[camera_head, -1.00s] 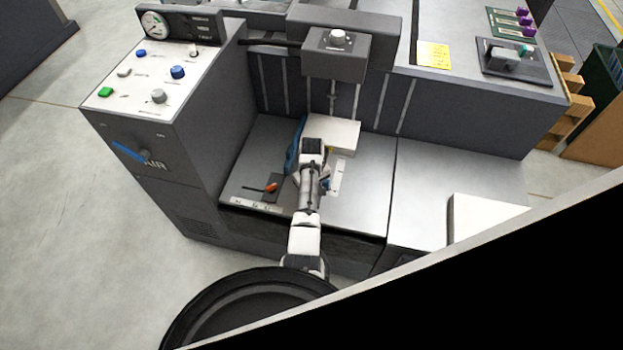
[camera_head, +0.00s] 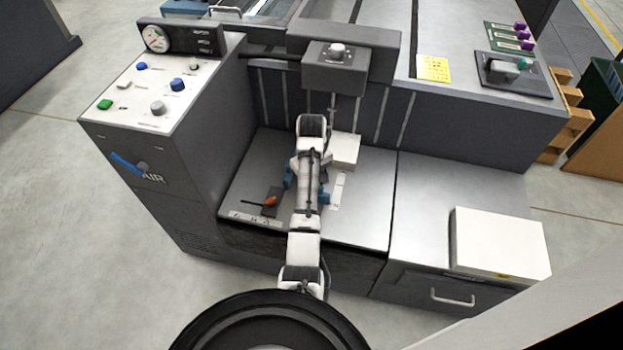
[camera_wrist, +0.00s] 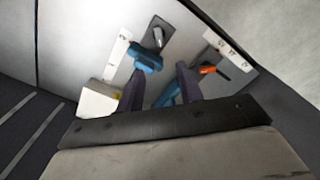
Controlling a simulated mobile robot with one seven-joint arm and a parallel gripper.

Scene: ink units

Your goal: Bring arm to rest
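My arm (camera_head: 306,208) reaches over the grey metal work surface (camera_head: 365,212) of the machine. It is folded, and its upper link hides most of my gripper in the head view. In the wrist view my gripper (camera_wrist: 158,76) shows two dark fingers standing apart, with metal surface and part of a blue thing (camera_wrist: 168,95) seen between them. I see nothing clamped in it. A blue handle (camera_wrist: 147,57) lies beyond the left finger, near a dark plate with a metal lever. An orange-tipped lever (camera_wrist: 208,69) on a dark plate is to the right; it also shows in the head view (camera_head: 269,201).
A white block (camera_head: 345,150) stands just right of my arm. The control cabinet (camera_head: 150,150) with knobs and gauge rises at left. A grey head unit (camera_head: 335,65) overhangs behind. A white box (camera_head: 499,243) sits on the right-hand cabinet. Open floor (camera_head: 60,230) lies at left.

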